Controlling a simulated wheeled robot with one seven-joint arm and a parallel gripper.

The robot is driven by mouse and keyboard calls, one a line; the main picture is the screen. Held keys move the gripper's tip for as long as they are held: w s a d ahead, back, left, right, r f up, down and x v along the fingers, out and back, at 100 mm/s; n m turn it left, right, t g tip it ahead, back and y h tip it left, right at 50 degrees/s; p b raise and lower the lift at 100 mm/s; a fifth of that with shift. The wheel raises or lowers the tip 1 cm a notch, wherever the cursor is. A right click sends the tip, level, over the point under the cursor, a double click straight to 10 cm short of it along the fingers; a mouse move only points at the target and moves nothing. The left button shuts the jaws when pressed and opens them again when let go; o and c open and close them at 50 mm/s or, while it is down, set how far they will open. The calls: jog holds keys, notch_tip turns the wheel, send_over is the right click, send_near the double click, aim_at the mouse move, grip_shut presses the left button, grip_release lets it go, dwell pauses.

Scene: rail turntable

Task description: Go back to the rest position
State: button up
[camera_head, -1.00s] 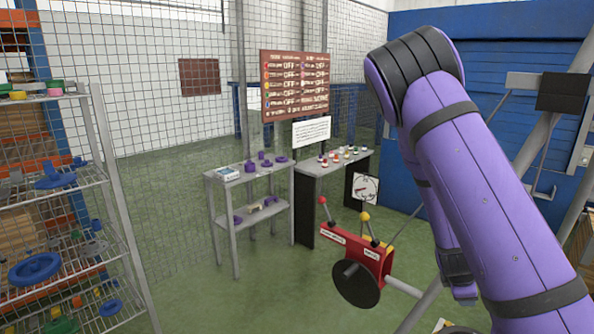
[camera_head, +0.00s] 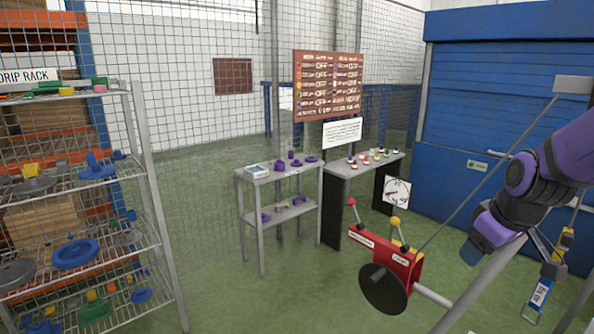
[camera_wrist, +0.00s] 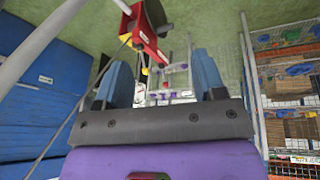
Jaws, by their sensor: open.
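My gripper (camera_wrist: 162,75) shows in the wrist view with its two blue fingers spread apart and nothing between them. In the head view my purple arm reaches in from the right edge, bent at a dark joint, and its blue-tipped end (camera_head: 472,250) hangs in the air right of the red lever box (camera_head: 398,262). No held object shows. The lever box has a red knob, yellow knobs and a dark disc (camera_head: 383,289). It also shows upside down at the top of the wrist view (camera_wrist: 147,38).
A wire drip rack (camera_head: 140,130) with colored parts stands at left. A grey table (camera_head: 250,178) with purple parts and a bench (camera_head: 345,168) with colored buttons stand behind the lever box, below a red sign board (camera_head: 328,85). A blue shutter (camera_head: 500,90) closes the right side. Green floor between is clear.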

jog(key=s+a+r+m, duration=0.2)
jog(key=s+r, duration=0.4)
jog(key=s, duration=0.2)
jog(key=s+a+r+m+t, duration=0.1)
jog(key=s+a+r+m, duration=0.1)
jog(key=s+r, duration=0.5)
jog(key=shift+s+a+m, duration=0.3)
jog(key=shift+s+a, duration=0.05)
jog(key=shift+s, duration=0.35)
